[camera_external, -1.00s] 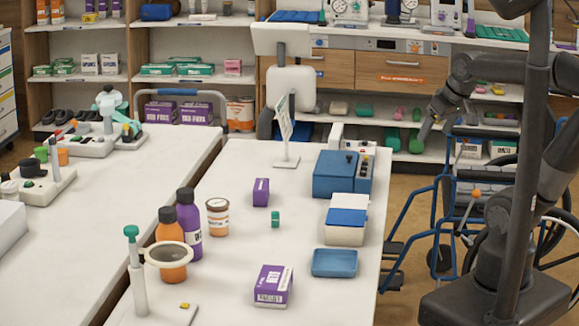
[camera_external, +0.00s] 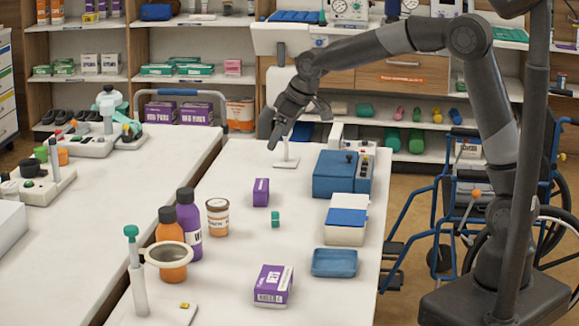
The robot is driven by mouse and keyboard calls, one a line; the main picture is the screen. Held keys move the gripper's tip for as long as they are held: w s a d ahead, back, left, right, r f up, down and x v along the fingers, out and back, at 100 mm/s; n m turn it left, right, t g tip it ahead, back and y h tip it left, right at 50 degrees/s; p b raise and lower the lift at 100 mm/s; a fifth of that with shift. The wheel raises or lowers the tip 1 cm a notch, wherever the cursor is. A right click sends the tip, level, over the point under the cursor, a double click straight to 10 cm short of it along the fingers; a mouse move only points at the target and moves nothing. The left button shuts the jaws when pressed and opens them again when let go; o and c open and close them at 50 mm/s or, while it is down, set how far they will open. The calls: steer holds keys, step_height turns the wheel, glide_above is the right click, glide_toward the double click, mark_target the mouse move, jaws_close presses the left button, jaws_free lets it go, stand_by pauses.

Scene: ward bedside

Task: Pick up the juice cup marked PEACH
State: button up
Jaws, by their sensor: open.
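My gripper (camera_external: 299,124) is open and empty over the far end of this table, pointing down.
A purple bottle (camera_external: 188,235) and an orange bottle (camera_external: 171,265) stand close left of the cup. A purple box (camera_external: 261,192), a green block (camera_external: 275,219), a blue device (camera_external: 334,176) and a blue tray (camera_external: 334,263) lie to the right.

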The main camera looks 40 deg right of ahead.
steer(key=n, duration=0.2)
glide_toward(218, 203)
steer(key=shift+g+y, duration=0.4)
steer(key=x, duration=0.5)
steer(key=shift+w, duration=0.25)
steer(key=shift+d+x, duration=0.15)
steer(key=shift+x, duration=1.15)
steer(key=shift+d+x, duration=0.2)
steer(key=shift+x, duration=1.15)
steer(key=shift+w, duration=0.15)
steer(key=shift+c, duration=0.2)
steer(key=c, duration=1.1)
